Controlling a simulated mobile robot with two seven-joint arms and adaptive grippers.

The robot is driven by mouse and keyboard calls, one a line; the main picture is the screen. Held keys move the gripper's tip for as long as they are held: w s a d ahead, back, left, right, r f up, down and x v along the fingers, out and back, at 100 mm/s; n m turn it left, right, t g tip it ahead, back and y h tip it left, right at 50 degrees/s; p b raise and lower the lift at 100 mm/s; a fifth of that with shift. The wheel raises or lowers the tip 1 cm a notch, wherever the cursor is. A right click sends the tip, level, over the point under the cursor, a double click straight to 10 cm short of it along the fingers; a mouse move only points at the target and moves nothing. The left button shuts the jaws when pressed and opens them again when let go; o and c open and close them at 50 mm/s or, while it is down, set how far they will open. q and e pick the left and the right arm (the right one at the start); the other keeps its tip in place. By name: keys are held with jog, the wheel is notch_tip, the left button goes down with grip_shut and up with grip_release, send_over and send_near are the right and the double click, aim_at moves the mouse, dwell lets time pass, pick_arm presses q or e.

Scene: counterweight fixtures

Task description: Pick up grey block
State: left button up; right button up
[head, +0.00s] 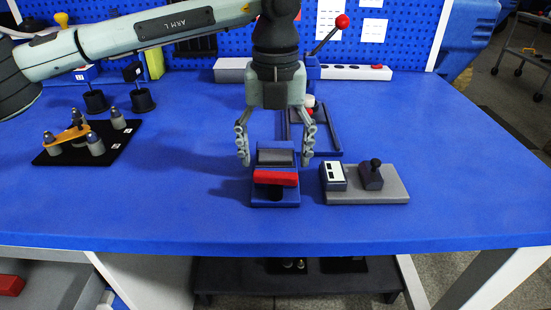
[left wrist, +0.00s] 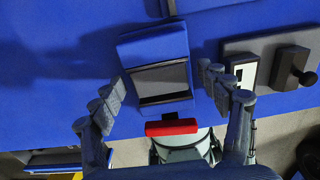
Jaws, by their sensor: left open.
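A dark grey block (head: 275,157) sits in a blue fixture (head: 262,200) near the front edge of the table. It also shows in the left wrist view as a grey face (left wrist: 162,80) framed by the blue fixture (left wrist: 150,48). A red bar (head: 275,177) lies across the fixture just in front of the block. My left gripper (head: 275,160) points down with its fingers spread, one on each side of the block. In the left wrist view the open fingers (left wrist: 160,88) also flank the block, with visible gaps. My right gripper is in neither view.
Right of the fixture is a grey plate (head: 395,190) with a black knob block (head: 371,178) and a white-faced box (head: 333,176). Behind is a lever fixture (head: 325,140). A black mat (head: 105,150) with weights lies left. The table between is clear.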

pick_arm(q)
jog(key=shift+f, duration=0.3)
jog(key=c, duration=1.2)
jog(key=shift+c, duration=0.5)
jog(key=shift+r, duration=0.2)
